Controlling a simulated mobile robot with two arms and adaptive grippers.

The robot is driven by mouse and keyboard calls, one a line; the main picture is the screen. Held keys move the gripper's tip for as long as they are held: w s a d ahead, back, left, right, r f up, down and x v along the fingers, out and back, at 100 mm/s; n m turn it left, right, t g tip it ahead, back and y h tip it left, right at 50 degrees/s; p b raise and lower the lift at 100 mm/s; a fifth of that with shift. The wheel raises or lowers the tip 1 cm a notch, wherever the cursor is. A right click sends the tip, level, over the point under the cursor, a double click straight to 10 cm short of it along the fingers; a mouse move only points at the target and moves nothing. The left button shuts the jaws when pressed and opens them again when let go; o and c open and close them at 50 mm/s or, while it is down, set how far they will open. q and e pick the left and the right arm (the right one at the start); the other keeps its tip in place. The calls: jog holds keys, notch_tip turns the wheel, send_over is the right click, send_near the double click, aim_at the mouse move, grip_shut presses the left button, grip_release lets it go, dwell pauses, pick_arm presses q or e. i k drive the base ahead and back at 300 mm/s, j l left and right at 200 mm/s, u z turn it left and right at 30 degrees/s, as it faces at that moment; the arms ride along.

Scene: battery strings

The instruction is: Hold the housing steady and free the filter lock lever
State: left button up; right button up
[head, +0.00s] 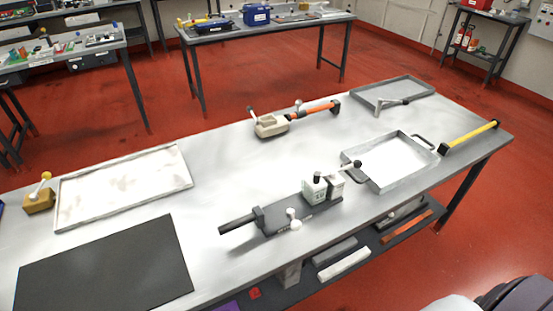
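No housing or lever carries a readable label. On the table's near side, a pale grey block (314,191) with a black knob stands on a dark grey base plate (270,222). A lighter block (332,184) stands beside it, and a short lever with a black end (352,165) shows near its top right. A white-knobbed lever (293,216) stands at the plate's front, and a dark bar handle (238,224) points left. Farther back, a beige block (271,125) has a small lever and an orange bar (313,111). I cannot tell which is the filter housing. Neither gripper is in view.
A metal tray (404,184) stands right of the base plate, near a yellow bar (470,137). A shallow tray (73,208) and black mat (103,270) lie left; another tray (420,85) is at the back right. A brown block (39,201) sits far left. The table's middle is clear.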

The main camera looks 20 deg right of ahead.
aim_at(358, 164)
jog(key=z, duration=1.25)
